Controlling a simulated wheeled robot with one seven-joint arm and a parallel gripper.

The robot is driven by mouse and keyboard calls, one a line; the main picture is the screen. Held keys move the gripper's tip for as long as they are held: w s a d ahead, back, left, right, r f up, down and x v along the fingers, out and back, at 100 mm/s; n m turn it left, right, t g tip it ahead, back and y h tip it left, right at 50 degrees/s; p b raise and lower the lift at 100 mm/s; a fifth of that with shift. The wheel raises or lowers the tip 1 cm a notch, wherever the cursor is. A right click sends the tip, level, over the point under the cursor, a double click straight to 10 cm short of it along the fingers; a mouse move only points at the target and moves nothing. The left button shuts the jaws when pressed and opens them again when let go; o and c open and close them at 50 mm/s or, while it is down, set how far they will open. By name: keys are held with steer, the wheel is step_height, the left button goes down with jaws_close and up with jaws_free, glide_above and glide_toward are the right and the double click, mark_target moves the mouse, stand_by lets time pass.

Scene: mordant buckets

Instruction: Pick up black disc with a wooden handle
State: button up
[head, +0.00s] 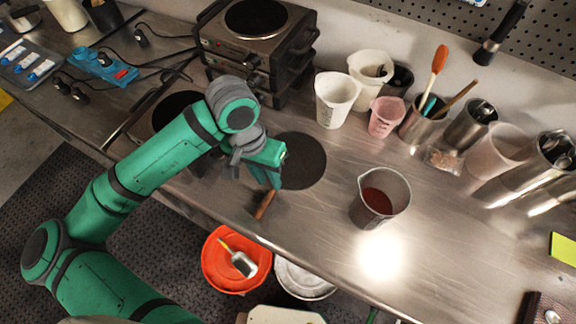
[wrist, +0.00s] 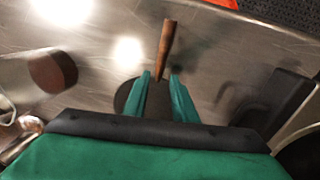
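The black disc (head: 305,162) lies flat on the steel bench, and its wooden handle (head: 265,205) points toward the bench's front edge. My gripper (head: 275,186) is over the near left side of the disc, close to where the handle begins, and hides part of it. In the wrist view the handle (wrist: 166,48) extends away beyond the fingertips, and part of the dark disc (wrist: 125,95) shows beside and between the fingers. My gripper (wrist: 160,76) is open, its two green fingers apart on either side of the handle's line. I cannot tell whether they touch anything.
White pitchers (head: 337,98) and a pink cup (head: 386,116) stand behind. A hot plate (head: 258,40) is at the back left. An orange bucket (head: 222,270) is below the bench edge.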

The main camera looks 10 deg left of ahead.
mark_target(272, 188)
steer(key=f, duration=0.4)
steer(key=shift+s+d, duration=0.25)
steer(key=shift+d, duration=0.15)
jaws_close()
